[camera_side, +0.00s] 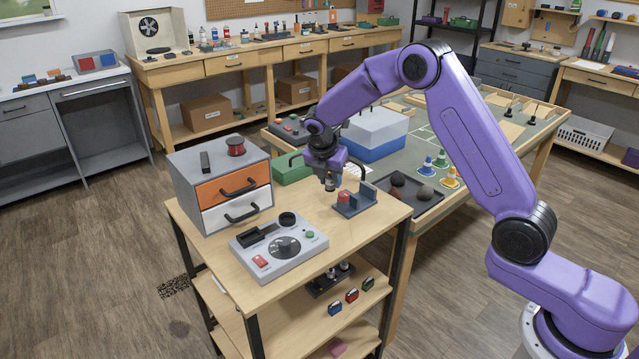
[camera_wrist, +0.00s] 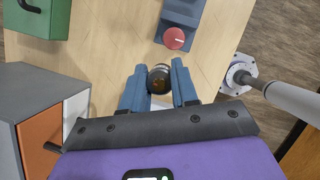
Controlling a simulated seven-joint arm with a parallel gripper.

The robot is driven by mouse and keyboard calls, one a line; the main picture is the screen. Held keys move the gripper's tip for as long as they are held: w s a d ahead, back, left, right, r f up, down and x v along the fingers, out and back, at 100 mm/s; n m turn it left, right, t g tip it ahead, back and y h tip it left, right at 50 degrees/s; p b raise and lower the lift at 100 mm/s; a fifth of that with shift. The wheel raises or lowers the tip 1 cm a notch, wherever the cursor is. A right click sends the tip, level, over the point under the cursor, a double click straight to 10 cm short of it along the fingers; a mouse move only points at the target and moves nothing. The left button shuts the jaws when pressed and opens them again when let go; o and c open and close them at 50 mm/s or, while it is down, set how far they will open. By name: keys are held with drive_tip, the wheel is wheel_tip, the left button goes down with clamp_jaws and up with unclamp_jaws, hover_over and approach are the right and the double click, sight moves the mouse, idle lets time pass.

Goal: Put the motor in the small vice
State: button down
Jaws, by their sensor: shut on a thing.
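The motor (camera_wrist: 158,76) is a short dark cylinder with a brownish end face. My gripper (camera_wrist: 158,88) is shut on it, with a blue finger on each side. In the side view my gripper (camera_side: 329,172) points down, and the motor (camera_side: 330,185) hangs just above the wooden cart top. The small vice (camera_side: 354,204) is blue-grey with a red round knob and stands on the cart top, right of and in front of my gripper. In the wrist view the vice (camera_wrist: 183,12) is at the top, apart from the motor. Its jaw gap is hard to make out.
A grey drawer box (camera_side: 220,185) with orange and white drawers stands on the left of the cart top. A grey control box (camera_side: 279,246) with a dial stands at the front. Bare wood lies between these.

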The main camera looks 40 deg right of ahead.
drive_tip(key=s+d+r+m+g, duration=0.1)
drive_tip(key=s+d+r+m, duration=0.1)
drive_tip(key=s+d, duration=0.35)
drive_tip(key=s+d+r+m+g, duration=0.1)
drive_tip(key=s+d+r+m, duration=0.15)
drive_tip(key=s, duration=0.55)
hover_over(363, 199)
drive_tip(key=a, duration=0.2)
drive_tip(key=shift+h, duration=0.3)
drive_tip(key=f, duration=0.9)
drive_tip(key=shift+d+f, duration=0.2)
drive_tip(key=shift+w+f, duration=0.15)
drive_tip(key=shift+f, duration=1.55)
drive_tip(key=shift+f, duration=0.15)
drive_tip(key=c, duration=0.9)
unclamp_jaws()
drive_tip(key=shift+o, duration=0.2)
